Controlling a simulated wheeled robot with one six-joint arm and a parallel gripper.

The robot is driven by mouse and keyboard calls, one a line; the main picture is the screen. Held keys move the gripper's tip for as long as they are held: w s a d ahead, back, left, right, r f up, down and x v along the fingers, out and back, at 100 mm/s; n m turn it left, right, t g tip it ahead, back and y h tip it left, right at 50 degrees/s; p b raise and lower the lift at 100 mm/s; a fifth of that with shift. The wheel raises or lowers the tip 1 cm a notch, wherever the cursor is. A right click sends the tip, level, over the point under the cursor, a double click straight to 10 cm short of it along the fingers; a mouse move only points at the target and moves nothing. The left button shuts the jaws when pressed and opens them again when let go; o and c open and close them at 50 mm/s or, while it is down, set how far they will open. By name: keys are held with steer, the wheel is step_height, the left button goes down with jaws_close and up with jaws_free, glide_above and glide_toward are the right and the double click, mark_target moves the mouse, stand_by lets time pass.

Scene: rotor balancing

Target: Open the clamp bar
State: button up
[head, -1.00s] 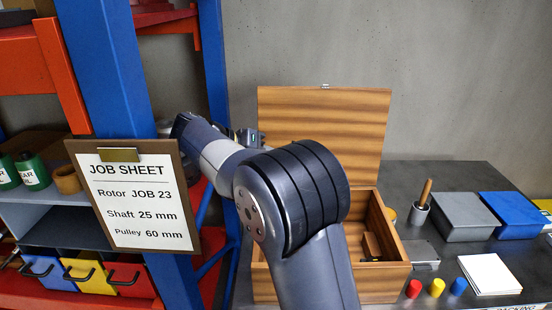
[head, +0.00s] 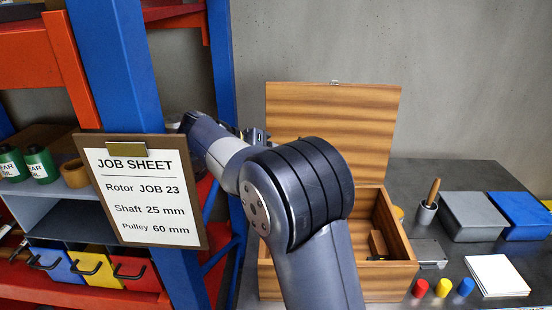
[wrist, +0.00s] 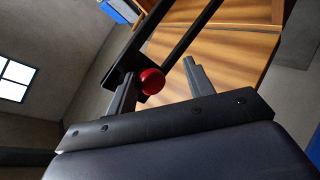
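In the wrist view a red ball knob (wrist: 152,81) sits at the end of dark bars (wrist: 190,37) that run up and to the right; these look like the clamp bar. My gripper (wrist: 160,70) has its two fingers apart. The knob appears between them, close to the left finger; I cannot tell if they touch. In the head view my arm covers most of this area, and neither the knob nor the bar can be made out.
An open wooden box (head: 393,283) stands on the dark bench (head: 413,172), its lid raised behind my arm. A job sheet board (head: 140,190) hangs at the blue rack post on the left. Coloured pegs, a white pad and grey and blue blocks sit at the right.

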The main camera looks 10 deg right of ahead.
steer(key=shift+r, duration=0.15)
step_height(320, 180, up, 10)
stand_by(0.5)
steer(key=shift+f, duration=0.25)
step_height(320, 180, down, 10)
steer(key=shift+d+r, duration=0.2)
steer(key=shift+d, duration=0.05)
stand_by(0.4)
